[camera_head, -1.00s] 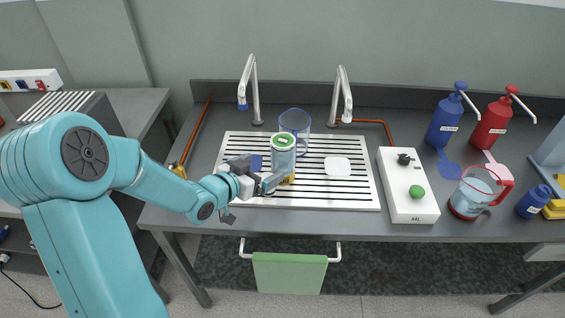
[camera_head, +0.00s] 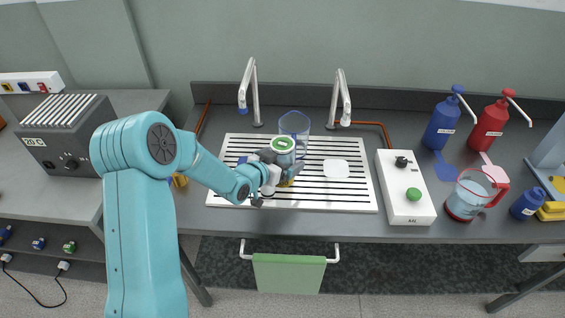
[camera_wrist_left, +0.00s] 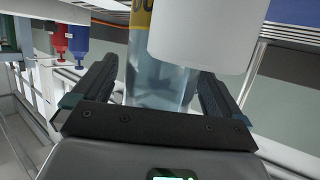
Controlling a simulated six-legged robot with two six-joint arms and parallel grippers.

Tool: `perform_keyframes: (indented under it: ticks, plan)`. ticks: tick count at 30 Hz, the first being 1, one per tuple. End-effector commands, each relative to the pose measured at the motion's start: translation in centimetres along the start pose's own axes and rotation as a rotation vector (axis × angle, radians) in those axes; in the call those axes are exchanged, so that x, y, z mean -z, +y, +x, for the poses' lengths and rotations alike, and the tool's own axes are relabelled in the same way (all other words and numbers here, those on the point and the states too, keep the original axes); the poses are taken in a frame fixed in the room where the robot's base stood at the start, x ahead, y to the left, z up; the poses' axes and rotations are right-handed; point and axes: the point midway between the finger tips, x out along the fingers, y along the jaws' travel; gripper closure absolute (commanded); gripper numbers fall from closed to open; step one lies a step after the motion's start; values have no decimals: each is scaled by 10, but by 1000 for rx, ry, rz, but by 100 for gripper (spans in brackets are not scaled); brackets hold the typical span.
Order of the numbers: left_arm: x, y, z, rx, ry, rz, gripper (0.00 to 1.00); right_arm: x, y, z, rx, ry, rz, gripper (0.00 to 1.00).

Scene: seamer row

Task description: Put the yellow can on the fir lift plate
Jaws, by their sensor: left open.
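A clear, upright cylinder with a green-ringed white top (camera_head: 283,145) stands on the slatted drain tray. A small yellow part (camera_head: 290,180) shows low beside it, mostly hidden by my left gripper (camera_head: 284,174); I cannot tell whether it is the yellow can. In the left wrist view the open jaws (camera_wrist_left: 158,95) flank a clear body (camera_wrist_left: 157,82) with a yellow band (camera_wrist_left: 141,22) above it. A white cylinder (camera_wrist_left: 203,35) covers part of it. I cannot tell whether the jaws touch it. The fir lift plate is not clearly identifiable. My right gripper is out of view.
A blue-rimmed clear jug (camera_head: 295,124) stands close behind the cylinder. Two taps (camera_head: 254,95) rise behind the tray (camera_head: 360,199). A white pad (camera_head: 337,168) and a white control box (camera_head: 405,190) are at the right. A red-rimmed jug (camera_head: 470,197) stands farther right.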

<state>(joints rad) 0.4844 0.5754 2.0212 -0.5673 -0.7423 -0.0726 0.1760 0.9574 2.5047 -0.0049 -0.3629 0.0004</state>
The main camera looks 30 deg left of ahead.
Motion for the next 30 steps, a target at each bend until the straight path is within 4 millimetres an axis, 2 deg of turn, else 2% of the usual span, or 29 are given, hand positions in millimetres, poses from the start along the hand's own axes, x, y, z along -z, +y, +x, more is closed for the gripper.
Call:
perform_keyframes:
  ticks: [1,8,16,20,26,30]
  plan:
    - [0,0,0,0,0,0,10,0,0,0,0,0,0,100]
    - [1,0,0,1,4,1,85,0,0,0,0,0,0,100]
    - [3,0,-1,0,3,1,85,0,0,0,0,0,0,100]
    - [13,0,-4,1,7,1,85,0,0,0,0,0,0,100]
    - [44,0,-15,1,9,3,85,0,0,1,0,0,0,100]
    - [72,0,-26,1,10,3,85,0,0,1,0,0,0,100]
